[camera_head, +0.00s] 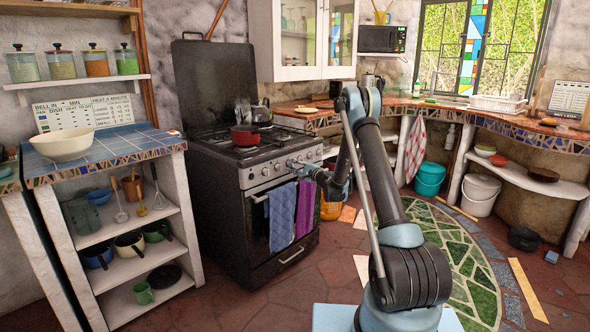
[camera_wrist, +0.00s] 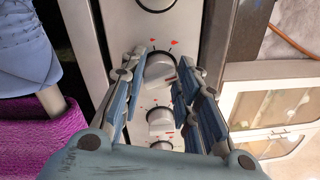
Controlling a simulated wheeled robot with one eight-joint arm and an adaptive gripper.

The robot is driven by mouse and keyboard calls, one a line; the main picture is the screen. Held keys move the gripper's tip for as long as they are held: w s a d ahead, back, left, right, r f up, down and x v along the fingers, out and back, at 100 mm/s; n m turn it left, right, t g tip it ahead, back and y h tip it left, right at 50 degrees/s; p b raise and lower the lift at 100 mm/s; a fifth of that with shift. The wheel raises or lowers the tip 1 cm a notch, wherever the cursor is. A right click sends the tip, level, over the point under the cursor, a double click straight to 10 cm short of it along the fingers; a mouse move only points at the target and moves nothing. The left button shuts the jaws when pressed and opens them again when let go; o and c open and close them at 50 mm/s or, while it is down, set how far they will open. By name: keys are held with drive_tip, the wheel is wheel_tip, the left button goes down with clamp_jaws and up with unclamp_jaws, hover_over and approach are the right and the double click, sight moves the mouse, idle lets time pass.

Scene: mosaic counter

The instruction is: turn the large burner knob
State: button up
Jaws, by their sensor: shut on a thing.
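The stove (camera_head: 250,195) is a dark freestanding cooker with a pale front panel and a row of knobs. In the wrist view, a pale round knob (camera_wrist: 158,71) with red marks beside it sits between the two fingers of my gripper (camera_wrist: 162,62). The gripper is shut on this knob, with one finger along each side. In the head view, my gripper (camera_head: 300,165) reaches the right end of the stove's panel, and the held knob is hidden there.
Another knob (camera_wrist: 154,4) is above the held one in the wrist view, and smaller knobs (camera_wrist: 160,118) are below. A blue towel (camera_head: 281,216) and a purple towel (camera_head: 307,208) hang on the oven handle. A red pot (camera_head: 244,136) stands on the hob.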

drive_tip(key=shift+m, duration=1.9)
drive_tip(key=shift+h, duration=0.3)
drive_tip(key=o, duration=1.1)
drive_tip(key=shift+f, duration=0.15)
drive_tip(key=shift+c, duration=0.2)
drive_tip(key=v, duration=1.2)
drive_tip(key=shift+f, duration=0.1)
